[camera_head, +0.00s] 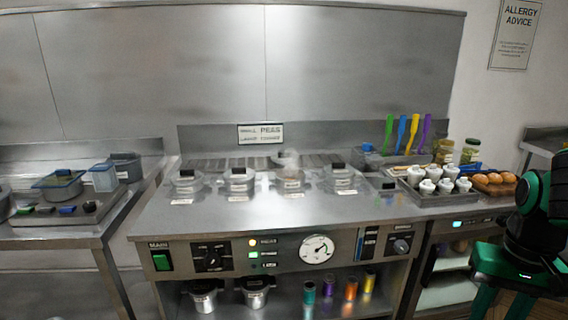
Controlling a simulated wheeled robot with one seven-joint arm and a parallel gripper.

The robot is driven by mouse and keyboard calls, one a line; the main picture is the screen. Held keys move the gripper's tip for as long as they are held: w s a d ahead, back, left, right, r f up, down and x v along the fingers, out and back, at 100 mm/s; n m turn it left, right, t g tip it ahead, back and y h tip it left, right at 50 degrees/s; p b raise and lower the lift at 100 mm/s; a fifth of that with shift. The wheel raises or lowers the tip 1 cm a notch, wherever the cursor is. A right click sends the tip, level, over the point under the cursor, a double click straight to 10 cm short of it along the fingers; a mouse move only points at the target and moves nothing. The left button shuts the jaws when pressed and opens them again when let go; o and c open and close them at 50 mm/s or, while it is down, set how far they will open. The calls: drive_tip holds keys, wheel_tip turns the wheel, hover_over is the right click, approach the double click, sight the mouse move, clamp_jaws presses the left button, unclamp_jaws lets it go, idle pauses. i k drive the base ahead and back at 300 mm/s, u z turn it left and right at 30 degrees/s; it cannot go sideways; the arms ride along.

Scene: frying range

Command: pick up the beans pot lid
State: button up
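Several small lidded pots stand in a row on the steel range top: a far left pot (187,183), a second pot (239,183), a third pot (291,181) and a right pot (341,181). Each has a pale label on its front, too small to read, so I cannot tell which one is the beans pot. Dark lid knobs show on most of them. Pale steam hides the top of the third pot. My green and black arm is at the far right edge, well away from the pots. I make out no gripper fingers.
A rack of white cups (436,184) and a tray of buns (494,183) sit right of the pots. Colored utensils (402,132) stand behind. A side table (60,238) with containers is at left. The range top's front is clear.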

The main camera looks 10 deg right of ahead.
sight(275, 159)
drive_tip(key=u, duration=0.35)
drive_tip(key=i, duration=1.7)
drive_tip(key=z, duration=0.35)
